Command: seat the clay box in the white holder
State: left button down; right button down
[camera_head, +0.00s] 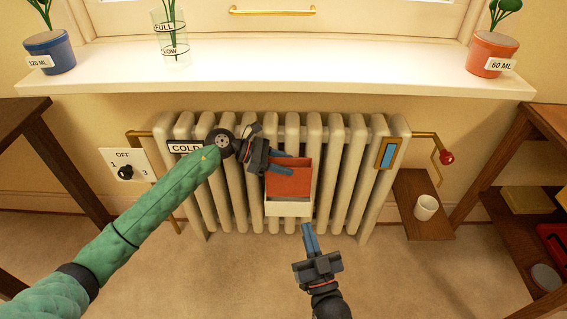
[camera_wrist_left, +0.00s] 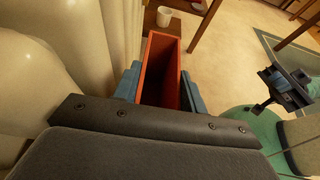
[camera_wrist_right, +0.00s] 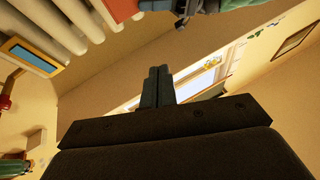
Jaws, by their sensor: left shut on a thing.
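The clay box (camera_head: 288,182) is an orange-red, open-topped box in front of the radiator's middle. My left gripper (camera_head: 280,165) is shut on it near its top. The left wrist view shows the box (camera_wrist_left: 164,62) between the two blue fingers, its inside empty as far as I see. The white holder (camera_head: 289,208) is at the radiator's front, directly under the box in the head view. I cannot tell whether the box's bottom is inside the holder or just above it. My right gripper (camera_head: 308,238) is below and in front of the holder, fingers together and empty.
The cream radiator (camera_head: 220,205) stands close behind the box, under a white sill (camera_head: 300,75) with potted plants. A red-knobbed valve (camera_head: 446,157) and a low shelf with a white cup (camera_head: 426,207) are at right. The floor in front is clear.

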pick_arm(q)
jog(key=shift+f, duration=0.15)
jog(key=shift+f+b, duration=0.25)
jog(key=shift+b, duration=0.1)
jog(key=shift+f, duration=0.1)
pick_arm(e)
notch_tip(320, 180, up, 9)
jog(key=s+t+y, duration=0.1)
jog(key=s+t, duration=0.1)
jog(key=t, duration=0.1)
jog(key=shift+d, duration=0.45)
jog(key=shift+w+r, duration=0.1)
pick_arm(q)
jog(key=shift+b, duration=0.5)
pick_arm(e)
jog(key=shift+f, duration=0.55)
